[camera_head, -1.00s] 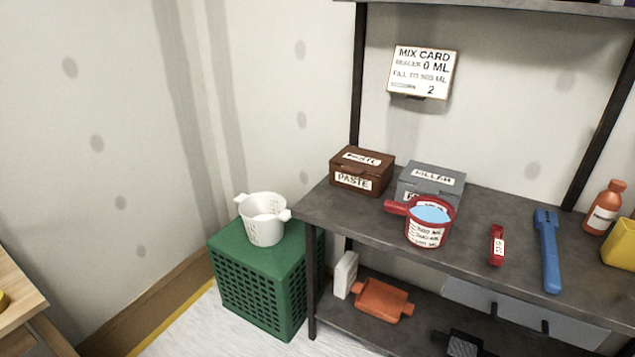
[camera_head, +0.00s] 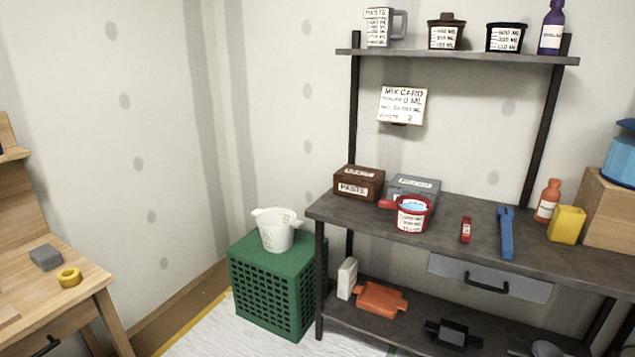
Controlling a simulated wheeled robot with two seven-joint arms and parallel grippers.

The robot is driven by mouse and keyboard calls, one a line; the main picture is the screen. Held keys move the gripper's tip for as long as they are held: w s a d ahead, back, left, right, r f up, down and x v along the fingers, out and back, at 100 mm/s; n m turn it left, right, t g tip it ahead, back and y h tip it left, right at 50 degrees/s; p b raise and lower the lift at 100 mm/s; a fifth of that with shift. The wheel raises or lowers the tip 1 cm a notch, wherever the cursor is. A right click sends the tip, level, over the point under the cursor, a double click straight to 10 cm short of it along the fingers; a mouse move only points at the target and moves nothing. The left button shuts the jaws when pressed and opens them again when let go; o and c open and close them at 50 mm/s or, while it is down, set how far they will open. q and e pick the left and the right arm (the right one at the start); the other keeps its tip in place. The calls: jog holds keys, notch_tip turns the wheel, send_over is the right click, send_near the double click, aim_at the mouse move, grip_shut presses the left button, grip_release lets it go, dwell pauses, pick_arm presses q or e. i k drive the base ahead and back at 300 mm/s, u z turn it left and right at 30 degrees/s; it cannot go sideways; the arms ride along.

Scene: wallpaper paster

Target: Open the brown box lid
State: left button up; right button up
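The brown box (camera_head: 358,187) labelled PASTE stands at the back left corner of the dark shelf table (camera_head: 330,208). Its lid (camera_head: 359,172) is shut and carries a white label on top. A grey box (camera_head: 413,186) stands just right of it. A red measuring cup (camera_head: 412,218) with blue contents stands in front of the grey box, its handle pointing left toward the brown box. Neither of my grippers shows in the head view.
A white two-handled pot (camera_head: 275,232) sits on a green crate (camera_head: 276,290) left of the table. A small red item (camera_head: 466,230), a blue tool (camera_head: 506,236) and a yellow block (camera_head: 566,224) lie further right. The mix card (camera_head: 403,105) hangs above.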

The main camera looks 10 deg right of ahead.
aim_at(353, 173)
jog(key=u, duration=0.55)
jog(key=i, duration=1.5)
jog(key=z, duration=0.7)
